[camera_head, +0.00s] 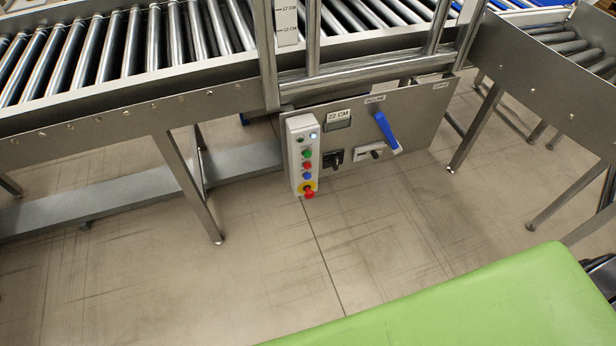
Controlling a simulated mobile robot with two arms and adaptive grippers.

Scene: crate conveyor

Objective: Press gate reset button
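A narrow white control box (294,160) hangs upright on the left end of a grey panel under the conveyor. Down its front are a small dark round part and a pale round lamp or button (314,136), then a green button (307,154), a red button (307,165) and a blue button (307,176). At its foot is a red mushroom knob (309,194) on a yellow base. The button labels are too small to read, so I cannot tell which one is the gate reset. Neither of my grippers is in view.
The grey panel (420,130) also carries a "22 CM" display (338,119), a black switch (334,159) and a blue lever (386,130). Roller conveyors (110,50) with steel legs stand above and right. Floor (260,270) before the box is clear. A green surface fills the lower right.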

